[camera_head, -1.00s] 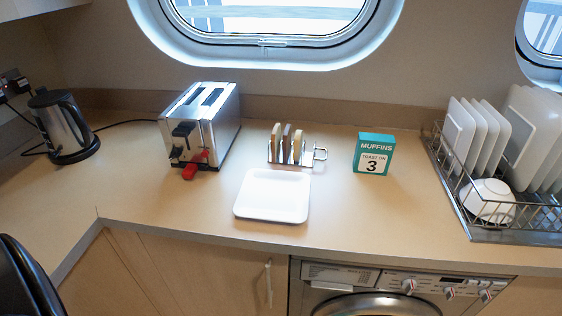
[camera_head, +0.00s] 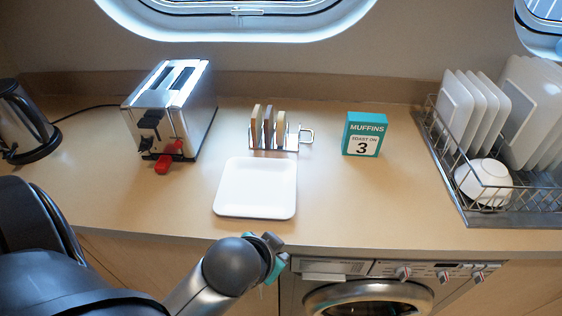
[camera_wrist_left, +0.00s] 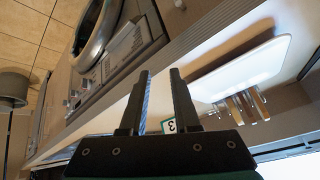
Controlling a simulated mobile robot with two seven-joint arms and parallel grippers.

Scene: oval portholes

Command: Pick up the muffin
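The toast rack (camera_head: 290,150) stands behind the white plate and holds three upright slices. The middle slice (camera_head: 268,127) is darker than the two tan ones; I cannot tell which is a muffin. A teal box (camera_head: 364,134) labelled "MUFFINS, toast on 3" stands to the right. My left gripper (camera_head: 273,252) is at the counter's front edge, below the plate and away from the rack. In the left wrist view its two fingers (camera_wrist_left: 160,72) are apart with nothing between them. The slices (camera_wrist_left: 243,105) show there beyond the plate. My right gripper is not in view.
The empty square plate (camera_head: 256,188) lies near the front edge. A toaster (camera_head: 172,110) with a red lever stands left, a kettle (camera_head: 22,122) further left. A wire dish rack (camera_head: 470,215) with plates and a bowl (camera_head: 484,182) is right. The counter right of the plate is clear.

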